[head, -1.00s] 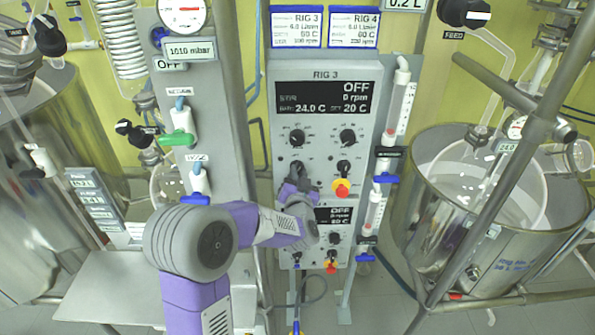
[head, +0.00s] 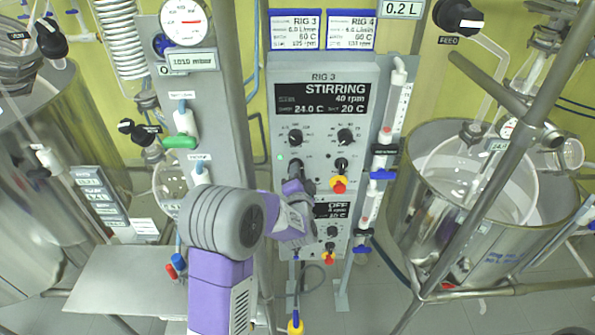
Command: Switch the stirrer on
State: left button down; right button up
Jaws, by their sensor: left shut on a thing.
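The RIG 3 control panel (head: 369,100) stands in the middle of the head view. Its display (head: 322,98) reads STIRRING, 40 rpm, 24.0 C and 20 C. A small green light (head: 281,157) glows on the panel's left side. The black switch knob (head: 296,165) is beside this light, partly hidden by my gripper. My left gripper (head: 302,180) reaches the panel from below and is shut on the knob. Its fingertips are small and partly hidden. My right gripper is not in view.
Two upper dials (head: 296,137) and a red-and-yellow stop button (head: 338,184) are close to my gripper. A second panel below, with its display (head: 330,210) reading OFF, is partly behind my arm. A steel vessel (head: 420,235) stands at right. A bare shelf (head: 120,285) is at lower left.

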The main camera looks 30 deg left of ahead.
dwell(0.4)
pick_arm(q)
jog(key=c, duration=1.1)
grip_release()
jog(key=shift+o, duration=0.2)
jog(key=v, duration=0.7)
jog(key=shift+s+b, duration=0.3)
jog(key=shift+d, duration=0.15)
